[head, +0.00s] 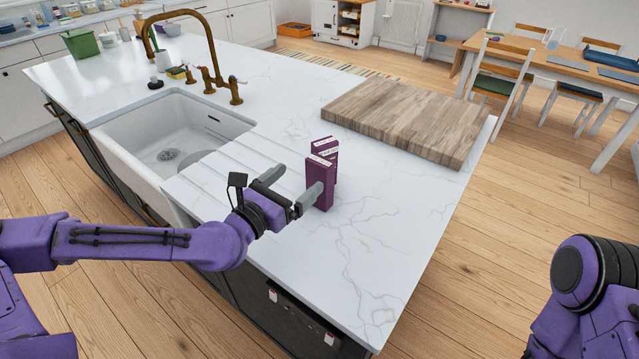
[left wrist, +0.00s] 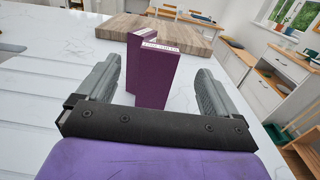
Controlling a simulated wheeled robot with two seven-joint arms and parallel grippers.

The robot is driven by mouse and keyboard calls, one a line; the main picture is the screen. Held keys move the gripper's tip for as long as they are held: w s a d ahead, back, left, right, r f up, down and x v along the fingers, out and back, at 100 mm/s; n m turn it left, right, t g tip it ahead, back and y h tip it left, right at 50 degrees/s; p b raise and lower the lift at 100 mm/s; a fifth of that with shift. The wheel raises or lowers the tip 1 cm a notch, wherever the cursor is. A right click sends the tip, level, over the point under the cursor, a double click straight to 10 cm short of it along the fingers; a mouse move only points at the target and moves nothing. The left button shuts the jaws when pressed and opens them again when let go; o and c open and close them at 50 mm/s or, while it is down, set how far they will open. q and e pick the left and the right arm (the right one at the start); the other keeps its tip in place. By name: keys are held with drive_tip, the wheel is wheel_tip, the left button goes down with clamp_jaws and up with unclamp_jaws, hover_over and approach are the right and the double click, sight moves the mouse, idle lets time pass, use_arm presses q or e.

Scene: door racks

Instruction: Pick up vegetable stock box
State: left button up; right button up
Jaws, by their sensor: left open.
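Two upright purple boxes with white-labelled tops stand close together on the marble counter; the lettering is too small to read. The nearer box (head: 317,192) partly hides the farther box (head: 330,148). My left gripper (head: 297,186) is open and low over the counter, pointing at the nearer box. In the left wrist view, the nearer box (left wrist: 157,80) appears between the two spread fingers, with gaps on both sides. The farther box (left wrist: 132,58) shows behind it at the left. I cannot tell whether the fingertips reach past its near face. My right gripper is out of frame.
A wooden board (head: 405,118) lies behind the boxes. A white sink (head: 170,130) with a brass tap (head: 205,80) is set in at the left. The marble counter (head: 375,235) is clear to the right of the boxes and in front.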

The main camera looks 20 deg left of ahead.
sight(315, 165)
use_arm(q)
drive_tip(key=p+x, duration=0.2)
drive_tip(key=x, duration=0.5)
drive_tip(key=shift+p, duration=0.35)
drive_tip(key=shift+w+d+f, duration=0.15)
drive_tip(key=shift+w, duration=0.1)
drive_tip(key=c, duration=1.6)
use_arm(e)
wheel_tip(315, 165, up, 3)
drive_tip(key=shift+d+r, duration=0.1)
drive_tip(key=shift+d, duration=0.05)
